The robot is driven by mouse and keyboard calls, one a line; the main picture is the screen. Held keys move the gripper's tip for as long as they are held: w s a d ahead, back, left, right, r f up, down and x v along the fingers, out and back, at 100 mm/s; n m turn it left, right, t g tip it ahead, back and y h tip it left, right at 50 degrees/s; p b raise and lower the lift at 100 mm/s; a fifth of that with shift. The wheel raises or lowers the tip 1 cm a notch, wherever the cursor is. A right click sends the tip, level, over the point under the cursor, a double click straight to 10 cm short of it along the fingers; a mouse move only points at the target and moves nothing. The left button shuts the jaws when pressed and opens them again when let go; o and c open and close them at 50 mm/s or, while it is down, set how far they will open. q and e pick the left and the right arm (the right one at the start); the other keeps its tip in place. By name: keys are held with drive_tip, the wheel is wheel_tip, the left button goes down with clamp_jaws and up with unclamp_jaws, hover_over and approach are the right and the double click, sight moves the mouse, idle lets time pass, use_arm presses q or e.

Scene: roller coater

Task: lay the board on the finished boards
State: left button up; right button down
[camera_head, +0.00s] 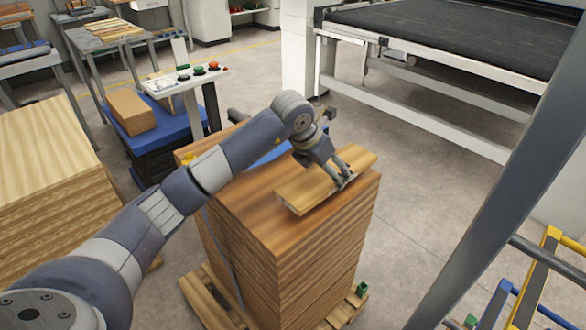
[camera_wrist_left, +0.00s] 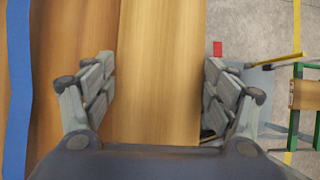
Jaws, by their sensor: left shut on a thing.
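The board (camera_head: 310,187) is a light-brown plank over the top of the tall stack of darker brown boards (camera_head: 300,260), near its right side. I cannot tell whether it touches the stack. My left gripper (camera_head: 345,178) is shut on the board, with a finger at each long edge. In the left wrist view the board (camera_wrist_left: 160,100) runs between the fingers of the gripper (camera_wrist_left: 160,65). The darker stack top (camera_wrist_left: 85,30) shows to its left and floor to its right. My right gripper is not in view.
A blue strip (camera_head: 278,152) lies on the stack's far part. The stack stands on a wooden pallet (camera_head: 205,300). A paler stack (camera_head: 45,190) is at left, a button panel (camera_head: 190,80) behind, and a conveyor (camera_head: 450,35) at the back right.

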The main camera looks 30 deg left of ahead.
use_arm(q)
drive_tip(key=a, duration=0.2)
drive_tip(key=a+p, duration=0.1)
drive_tip(key=a, duration=0.2)
drive_tip(key=s+a, duration=0.1)
drive_tip(key=a, duration=0.1)
drive_tip(key=shift+a+f, duration=0.25)
drive_tip(key=shift+f, duration=0.05)
drive_tip(key=shift+a, duration=0.3)
drive_tip(key=shift+s+a+f, duration=0.1)
drive_tip(key=shift+f, duration=0.1)
wheel_tip(320, 180, down, 3)
drive_tip(key=shift+p, duration=0.7)
drive_tip(key=shift+f, duration=0.15)
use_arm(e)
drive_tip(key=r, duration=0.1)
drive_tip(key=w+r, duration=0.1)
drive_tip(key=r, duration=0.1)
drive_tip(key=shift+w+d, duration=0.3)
use_arm(q)
drive_tip(key=o, duration=1.3)
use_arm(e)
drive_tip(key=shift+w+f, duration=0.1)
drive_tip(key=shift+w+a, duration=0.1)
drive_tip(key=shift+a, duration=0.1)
